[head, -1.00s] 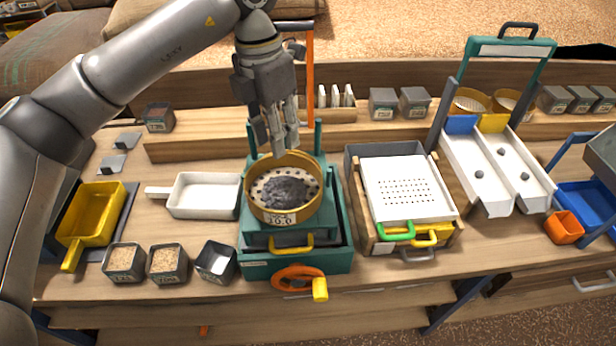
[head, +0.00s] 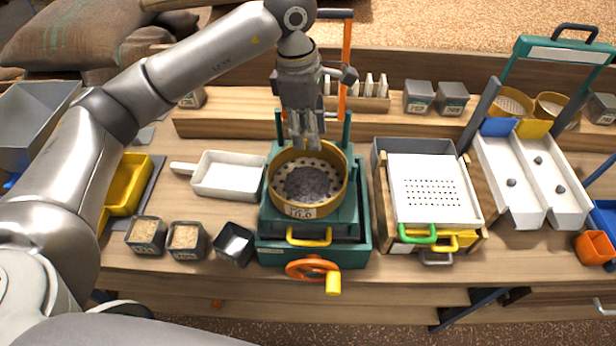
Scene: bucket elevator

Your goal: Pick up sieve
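The sieve (head: 307,207) is a round ochre pan labelled 10.0, with a perforated floor and a heap of dark grains in it. It sits level on the teal shaker machine (head: 362,240), between its upright posts. My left gripper (head: 307,147) points down at the sieve's back rim, its fingertips at or very near that rim. The fingers look close together; I cannot tell whether they grip the rim. My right gripper is not in view.
A white scoop (head: 228,175) lies left of the machine, with several small grey bins (head: 186,240) in front. A white perforated tray (head: 433,190) stands to the right. An orange crank (head: 312,269) juts out in front. A wooden shelf (head: 235,122) runs behind.

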